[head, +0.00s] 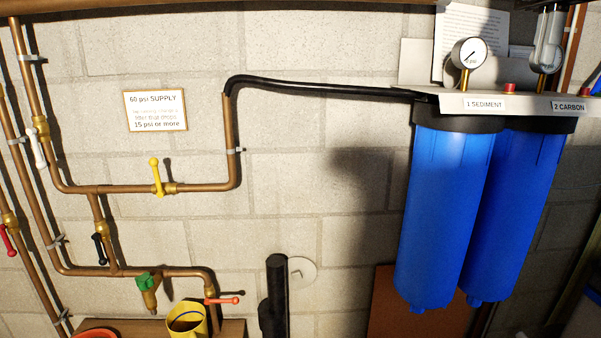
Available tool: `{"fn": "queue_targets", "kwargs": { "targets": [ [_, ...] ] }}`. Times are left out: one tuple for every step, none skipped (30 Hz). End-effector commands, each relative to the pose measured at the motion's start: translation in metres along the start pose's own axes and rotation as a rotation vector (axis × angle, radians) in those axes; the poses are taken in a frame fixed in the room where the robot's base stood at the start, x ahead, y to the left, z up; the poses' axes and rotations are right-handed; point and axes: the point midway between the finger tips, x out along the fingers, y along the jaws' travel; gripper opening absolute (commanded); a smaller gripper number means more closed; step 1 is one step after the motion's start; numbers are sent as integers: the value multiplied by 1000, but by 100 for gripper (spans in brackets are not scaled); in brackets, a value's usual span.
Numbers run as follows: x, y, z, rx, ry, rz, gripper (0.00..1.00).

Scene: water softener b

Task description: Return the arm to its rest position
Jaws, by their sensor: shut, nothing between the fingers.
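My gripper (547,62) hangs in from the top edge at the upper right, partly cut off by the frame. Its grey fingers are together and point down, with nothing seen between them. In the picture it overlaps the round gauge above the filter labelled 2 CARBON (530,190), hiding much of that gauge's face. I cannot tell how far in front of the gauge it is. The rest of my arm is out of view.
Beside it are the gauge (469,54) above the 1 SEDIMENT filter (440,215), red buttons (510,87) and a black hose (330,87). Copper pipes (125,188) with coloured valves fill the left. A yellow mug (187,322) stands below.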

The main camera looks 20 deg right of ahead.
Motion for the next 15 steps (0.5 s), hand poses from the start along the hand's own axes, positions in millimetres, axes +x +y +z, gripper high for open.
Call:
{"fn": "queue_targets", "kwargs": {
  "targets": [
    [4, 2, -6, 2, 0, 0, 0],
    [6, 4, -9, 5, 0, 1, 0],
    [10, 6, -14, 10, 1, 1, 0],
    [13, 8, -17, 13, 2, 1, 0],
    [16, 10, -21, 18, 2, 1, 0],
    [21, 13, -27, 24, 3, 1, 0],
    [25, 15, -32, 29, 4, 1, 0],
    [30, 17, -37, 35, 5, 1, 0],
    [36, 20, -45, 43, 6, 1, 0],
    [41, 21, -51, 48, 7, 2, 0],
    [46, 23, -58, 56, 8, 2, 0],
    [53, 25, -67, 66, 9, 1, 0],
    [60, 27, -75, 73, 10, 2, 0],
    [66, 28, -83, 81, 12, 1, 0],
    [76, 29, -96, 93, 14, 1, 0]
  ]
}}
